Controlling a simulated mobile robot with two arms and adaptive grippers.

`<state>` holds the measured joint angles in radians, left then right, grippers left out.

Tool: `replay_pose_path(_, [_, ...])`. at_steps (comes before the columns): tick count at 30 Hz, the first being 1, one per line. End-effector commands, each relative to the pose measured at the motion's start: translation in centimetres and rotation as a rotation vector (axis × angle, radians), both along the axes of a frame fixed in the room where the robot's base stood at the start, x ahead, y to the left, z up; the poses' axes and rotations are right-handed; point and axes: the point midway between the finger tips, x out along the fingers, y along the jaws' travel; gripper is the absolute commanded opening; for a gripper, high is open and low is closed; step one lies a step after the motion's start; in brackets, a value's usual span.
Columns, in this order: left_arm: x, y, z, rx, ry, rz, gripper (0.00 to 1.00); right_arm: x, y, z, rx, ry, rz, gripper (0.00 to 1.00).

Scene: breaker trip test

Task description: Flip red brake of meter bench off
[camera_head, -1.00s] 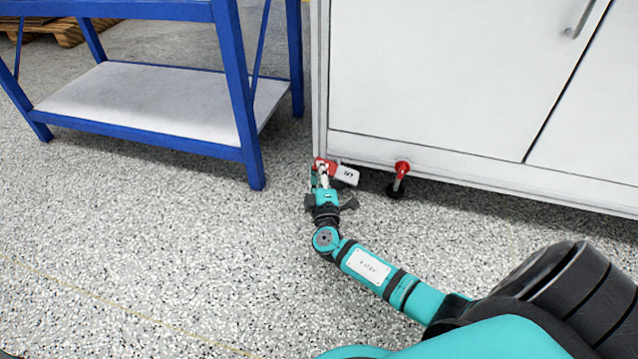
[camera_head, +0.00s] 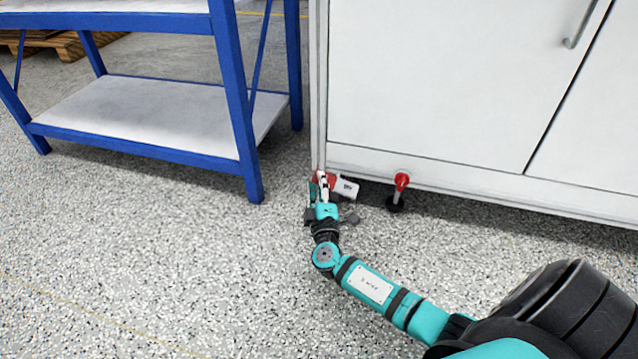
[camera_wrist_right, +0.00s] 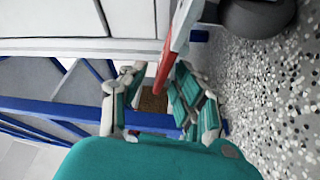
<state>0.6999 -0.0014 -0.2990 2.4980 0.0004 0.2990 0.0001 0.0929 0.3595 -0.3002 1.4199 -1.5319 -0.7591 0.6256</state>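The white meter bench (camera_head: 420,85) has a red brake (camera_head: 328,179) at its lower left corner, with a white lettered tag (camera_head: 347,188) beside it. My right gripper (camera_head: 323,180) is at this corner and hides part of the brake. In the right wrist view the red brake bar (camera_wrist_right: 175,55) reaches between the spread fingers of my right gripper (camera_wrist_right: 160,85). The fingers look open, with the bar closer to the right-hand finger; whether it touches is unclear. My left gripper is out of view.
A second red-topped foot (camera_head: 401,182) stands under the bench to the right. A blue-framed table (camera_head: 239,120) with a pale lower shelf stands left of the bench, with a narrow gap between. The speckled floor in front is clear.

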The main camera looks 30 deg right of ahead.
Motion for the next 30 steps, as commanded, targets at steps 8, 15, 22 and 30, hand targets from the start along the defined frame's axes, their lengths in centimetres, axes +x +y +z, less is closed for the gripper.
replay_pose_path(8, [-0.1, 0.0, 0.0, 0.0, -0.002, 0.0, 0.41, -4.1, 2.2, -0.7, 0.003, 0.002, 0.002, 0.31])
replay_pose_path(15, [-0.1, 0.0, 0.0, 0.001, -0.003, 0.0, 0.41, -6.0, 3.2, -0.8, 0.002, 0.001, 0.001, 0.31])
replay_pose_path(22, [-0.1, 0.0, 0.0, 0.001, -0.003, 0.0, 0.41, -6.1, 3.3, -0.8, 0.001, 0.0, 0.0, 0.31])
replay_pose_path(30, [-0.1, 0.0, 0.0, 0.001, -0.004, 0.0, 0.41, -6.1, 3.2, -0.8, 0.001, 0.0, 0.0, 0.31])
